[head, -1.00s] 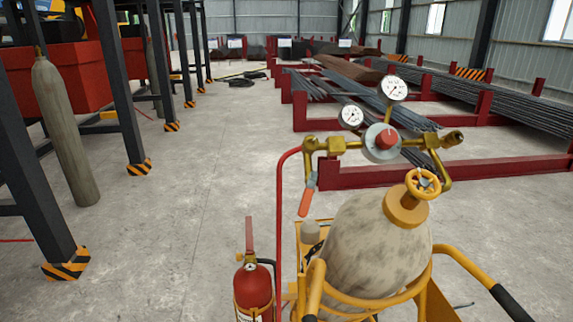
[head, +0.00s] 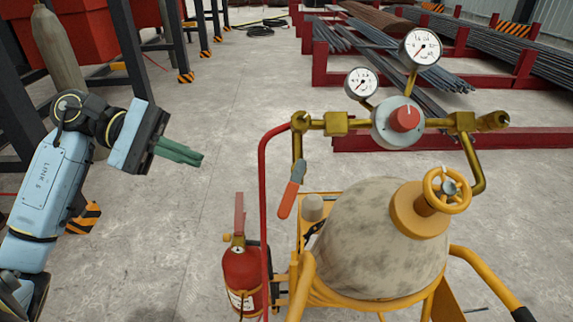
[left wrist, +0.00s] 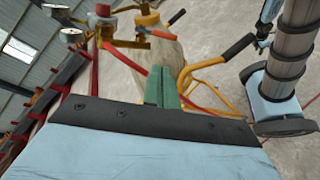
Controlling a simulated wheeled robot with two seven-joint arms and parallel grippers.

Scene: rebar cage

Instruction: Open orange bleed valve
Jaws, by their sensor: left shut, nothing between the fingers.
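The orange bleed valve handle (head: 291,195) hangs tilted from a grey lever below the left end of the brass manifold (head: 336,123), beside the red hose (head: 263,200). The cylinder (head: 378,235) with its yellow handwheel (head: 447,190) stands to the right. My left gripper (head: 202,158) is left of the handle, apart from it, with its green fingers shut and empty. In the left wrist view the fingers (left wrist: 161,72) point toward the cart, and an orange piece that looks like the handle (left wrist: 162,34) is beyond them.
Two gauges (head: 421,46) rise above the manifold. Red racks with steel bars (head: 390,80) are behind. Bare floor lies between my left arm and the cart.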

